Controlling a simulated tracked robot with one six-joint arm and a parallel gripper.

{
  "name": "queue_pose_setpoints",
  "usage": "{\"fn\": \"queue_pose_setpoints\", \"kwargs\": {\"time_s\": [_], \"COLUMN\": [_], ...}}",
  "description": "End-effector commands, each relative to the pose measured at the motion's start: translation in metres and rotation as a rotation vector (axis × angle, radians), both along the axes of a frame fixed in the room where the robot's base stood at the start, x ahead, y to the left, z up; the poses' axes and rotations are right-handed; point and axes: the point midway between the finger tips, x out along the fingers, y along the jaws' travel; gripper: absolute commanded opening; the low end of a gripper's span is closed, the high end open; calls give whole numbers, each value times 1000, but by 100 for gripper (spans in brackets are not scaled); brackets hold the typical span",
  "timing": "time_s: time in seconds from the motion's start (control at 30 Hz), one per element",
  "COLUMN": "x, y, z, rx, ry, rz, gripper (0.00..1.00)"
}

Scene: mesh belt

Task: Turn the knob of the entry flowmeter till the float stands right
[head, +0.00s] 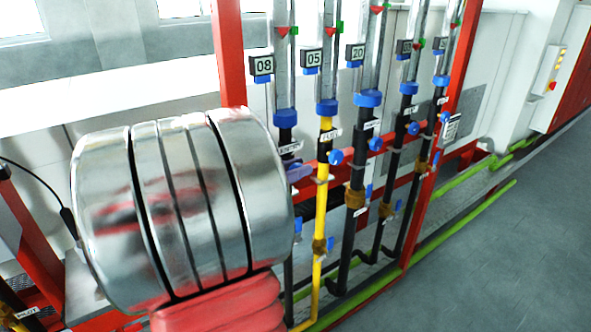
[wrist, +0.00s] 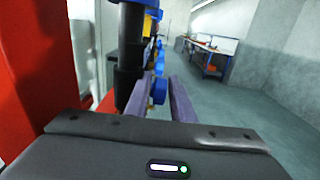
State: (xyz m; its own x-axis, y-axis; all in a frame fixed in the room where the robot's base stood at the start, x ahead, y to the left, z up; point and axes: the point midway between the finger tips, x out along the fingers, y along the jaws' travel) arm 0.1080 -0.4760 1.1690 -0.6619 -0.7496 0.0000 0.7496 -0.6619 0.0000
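A row of flowmeters with clear tubes stands in the head view, the leftmost tube (head: 283,75) marked 08. Red and green pointers sit beside the tubes. The name labels are too small to read surely, so I cannot tell which is the entry flowmeter. A blue knob (head: 335,157) sits on the yellow pipe. My gripper (head: 298,172) is mostly hidden behind my arm, with a purple finger at the leftmost black pipe. In the wrist view its two purple fingers (wrist: 161,76) stand apart, with a blue knob (wrist: 159,91) in line with the gap. Contact cannot be told.
A red frame post (head: 229,55) stands left of the tubes, and another is at the right. A black pipe (wrist: 131,55) is close left of the fingers. Green pipes (head: 455,225) run along the floor. Grey floor (head: 500,260) is clear at right.

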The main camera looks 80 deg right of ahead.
Motion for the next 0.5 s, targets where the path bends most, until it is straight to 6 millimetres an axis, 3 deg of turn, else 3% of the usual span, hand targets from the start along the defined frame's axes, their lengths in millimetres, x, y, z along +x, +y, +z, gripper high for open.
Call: {"fn": "queue_pose_setpoints", "kwargs": {"time_s": [0.37,0.5], "x": [-3,-3], "y": [-4,-3], "z": [0,0], "rx": [0,0], "ry": [0,0], "rz": [1,1], "gripper": [22,13]}}
